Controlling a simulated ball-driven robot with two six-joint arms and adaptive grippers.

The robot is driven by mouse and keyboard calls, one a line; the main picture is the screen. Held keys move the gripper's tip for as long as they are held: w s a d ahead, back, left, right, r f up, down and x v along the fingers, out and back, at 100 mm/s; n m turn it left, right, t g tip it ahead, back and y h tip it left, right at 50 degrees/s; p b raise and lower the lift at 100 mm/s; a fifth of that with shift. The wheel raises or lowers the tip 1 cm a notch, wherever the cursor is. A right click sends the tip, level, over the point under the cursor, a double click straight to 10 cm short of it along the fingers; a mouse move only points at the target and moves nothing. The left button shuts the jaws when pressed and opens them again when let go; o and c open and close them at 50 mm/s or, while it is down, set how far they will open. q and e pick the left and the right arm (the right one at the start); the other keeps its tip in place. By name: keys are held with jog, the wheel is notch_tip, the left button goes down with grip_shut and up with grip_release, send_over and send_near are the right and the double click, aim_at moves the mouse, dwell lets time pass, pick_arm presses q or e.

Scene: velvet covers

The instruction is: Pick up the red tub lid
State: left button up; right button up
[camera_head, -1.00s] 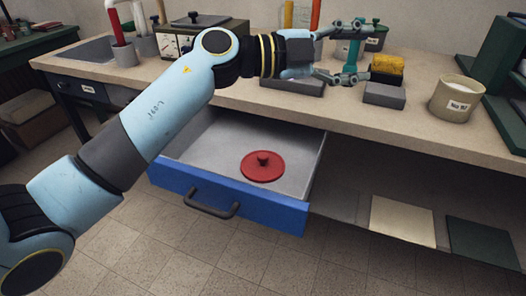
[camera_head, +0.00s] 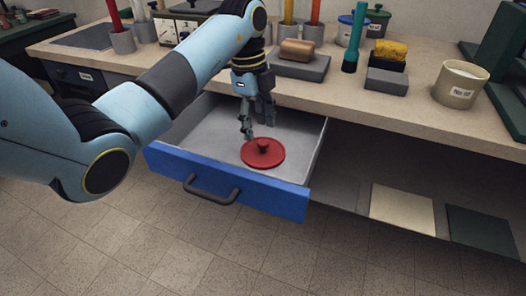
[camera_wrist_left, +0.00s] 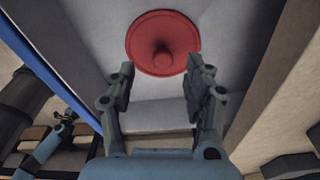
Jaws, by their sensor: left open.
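The red tub lid (camera_head: 262,153) is a round disc with a small knob on top. It lies flat on the floor of the open drawer (camera_head: 201,137), which has a blue front. My left gripper (camera_head: 259,130) points down into the drawer, just behind and above the lid. It is open and empty, with its fingers apart from the lid. In the left wrist view the lid (camera_wrist_left: 163,43) shows whole beyond the fingertips of the gripper (camera_wrist_left: 162,72), its knob roughly in line with the gap between them. My right gripper is not in view.
The blue drawer front (camera_head: 226,184) with its dark handle and the drawer's side walls surround the lid. The worktop edge lies close behind my left gripper. A teal torch (camera_head: 353,42), a yellow sponge (camera_head: 390,50) and a labelled tub (camera_head: 459,84) stand on the worktop.

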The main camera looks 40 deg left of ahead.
aim_at(263, 141)
pick_arm(q)
jog(key=f, duration=0.3)
jog(key=d+f, duration=0.1)
jog(key=f, duration=0.1)
jog(key=shift+w+d+b, duration=0.1)
jog(key=shift+w+b, duration=0.15)
jog(key=shift+b, duration=0.1)
grip_shut()
